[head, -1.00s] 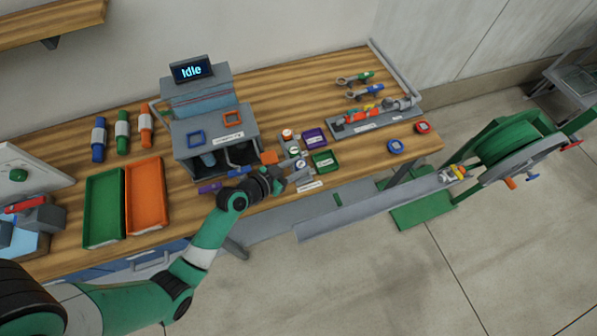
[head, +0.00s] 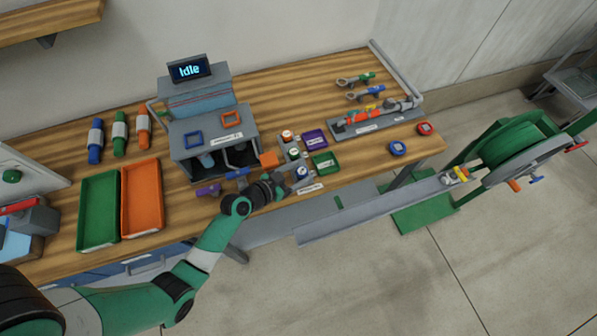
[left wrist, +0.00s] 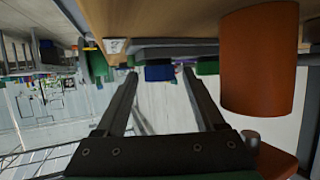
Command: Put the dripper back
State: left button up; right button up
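My left gripper (head: 284,184) is at the front edge of the wooden bench, just in front of a small grey rack. In the left wrist view the gripper (left wrist: 160,76) has its two fingers apart with nothing between them. The rack holds small round white-topped pieces (head: 287,135), (head: 301,173) in a short row beside white labels. I cannot tell which piece is the dripper. A purple tray (head: 314,138) and a green tray (head: 325,162) sit just right of the rack. My right gripper is not in view.
An orange cylinder (left wrist: 259,60) is close on the right in the left wrist view. Long green (head: 99,208) and orange (head: 141,194) trays lie at left. A green reel (head: 515,150) stands at right.

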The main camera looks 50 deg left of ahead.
pick_arm(q)
jog(key=shift+r, duration=0.25)
jog(key=p+v, duration=0.1)
jog(key=v, duration=1.1)
jog(key=shift+p, duration=0.4)
